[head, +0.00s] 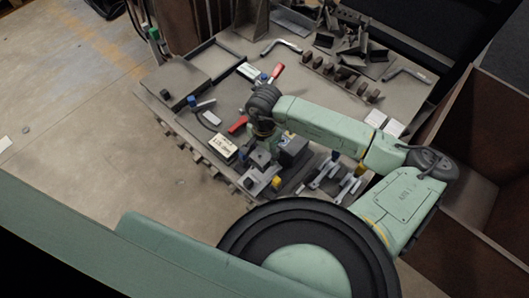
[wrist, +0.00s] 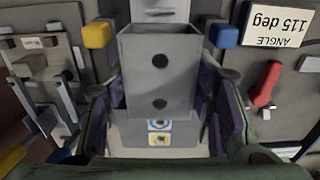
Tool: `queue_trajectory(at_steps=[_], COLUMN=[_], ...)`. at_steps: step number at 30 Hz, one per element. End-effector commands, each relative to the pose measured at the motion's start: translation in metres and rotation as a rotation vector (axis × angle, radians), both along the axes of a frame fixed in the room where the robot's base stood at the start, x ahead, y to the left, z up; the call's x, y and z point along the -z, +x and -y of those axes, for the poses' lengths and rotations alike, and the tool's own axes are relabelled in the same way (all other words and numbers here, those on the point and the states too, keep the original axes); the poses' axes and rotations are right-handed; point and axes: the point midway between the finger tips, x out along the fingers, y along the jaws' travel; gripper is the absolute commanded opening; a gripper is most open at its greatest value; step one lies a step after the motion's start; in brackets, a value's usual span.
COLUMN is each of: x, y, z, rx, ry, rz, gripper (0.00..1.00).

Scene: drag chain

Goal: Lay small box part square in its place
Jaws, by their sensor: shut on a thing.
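The small grey box part (wrist: 158,75) has two dark round holes on its face. It fills the middle of the wrist view, and also shows as a small grey block in the head view (head: 261,159). My gripper (wrist: 162,112) is shut on it, with a dark-padded finger on either side. A yellow-tipped piece (wrist: 97,35) and a blue-tipped piece (wrist: 223,35) flank its upper end. Its underside and the spot beneath it are hidden, so I cannot tell whether it touches the surface. In the head view my gripper (head: 264,143) is over the table's near part, partly hidden by my wrist.
The table (head: 213,102) bears a card reading "ANGLE 115 deg" (wrist: 279,22), a red-handled tool (wrist: 267,84), and metal clamps (head: 336,178) to the right. A darker grey block (head: 294,152) stands close beside my gripper. Black brackets (head: 350,45) crowd the far side.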

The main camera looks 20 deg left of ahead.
Motion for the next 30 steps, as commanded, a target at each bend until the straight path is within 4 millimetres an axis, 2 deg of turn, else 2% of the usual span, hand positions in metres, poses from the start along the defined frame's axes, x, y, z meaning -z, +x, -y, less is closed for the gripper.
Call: queue_trajectory(at_steps=[1, 6, 15, 30], x=[0.009, 0.025, 0.047, 0.052], y=[0.001, 0.0, 0.0, 0.0], z=[0.0, 0.0, 0.0, 0.0], rx=[-0.001, -0.001, 0.0, 0.0], ry=[-0.002, -0.001, -0.001, -0.001], rz=[0.002, 0.001, 0.001, 0.0], gripper=[0.16, 0.16, 0.16, 0.16])
